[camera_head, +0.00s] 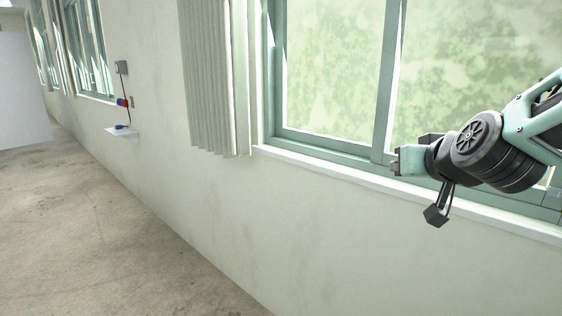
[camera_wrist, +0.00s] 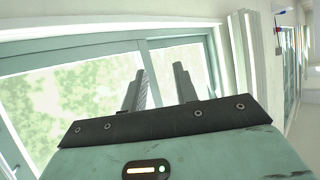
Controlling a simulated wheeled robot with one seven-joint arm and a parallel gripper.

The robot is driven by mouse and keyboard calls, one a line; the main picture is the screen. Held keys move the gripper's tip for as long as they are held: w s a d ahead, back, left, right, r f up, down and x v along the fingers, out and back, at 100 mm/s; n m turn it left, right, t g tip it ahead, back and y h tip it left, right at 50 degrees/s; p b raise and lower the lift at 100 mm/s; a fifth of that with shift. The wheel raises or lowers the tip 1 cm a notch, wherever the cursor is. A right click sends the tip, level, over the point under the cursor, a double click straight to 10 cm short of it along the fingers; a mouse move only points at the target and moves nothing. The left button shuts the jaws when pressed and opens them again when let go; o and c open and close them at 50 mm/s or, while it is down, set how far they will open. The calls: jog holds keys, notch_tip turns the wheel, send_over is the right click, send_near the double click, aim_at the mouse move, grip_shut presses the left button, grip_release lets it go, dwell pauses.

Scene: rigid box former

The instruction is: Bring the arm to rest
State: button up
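My gripper (camera_wrist: 160,88) shows in the wrist view with its two dark fingers apart and nothing between them. In the head view my gripper (camera_head: 402,159) is at the right, raised in front of the window above the sill. My arm comes in from the right edge with its elbow bent. I cannot tell from the pictures whether the gripper touches the window frame; it appears apart from it.
A window (camera_head: 330,70) with a green frame and a white sill (camera_head: 330,166) runs along the wall. Vertical blinds (camera_head: 215,80) hang left of it. A small wall shelf (camera_head: 123,134) with a blue item is farther left. The concrete floor (camera_head: 80,220) is clear.

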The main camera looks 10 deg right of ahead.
jog(key=s+a+f+n+g+y, duration=0.3)
jog(key=s+a+f, duration=0.1)
jog(key=a, duration=0.4)
jog(key=s+a+f+n+g+y, duration=0.25)
jog(key=s+a+f, duration=0.2)
jog(key=a, duration=0.35)
jog(key=s+a+f+n+g+h, duration=0.1)
jog(key=s+f+n+g, duration=0.1)
jog(key=s, duration=0.5)
jog(key=s+a+f+n+g+h, duration=0.2)
jog(key=s+f+g, duration=0.2)
jog(key=s, duration=0.4)
jog(key=shift+n+g, duration=0.35)
jog(key=shift+g, duration=0.2)
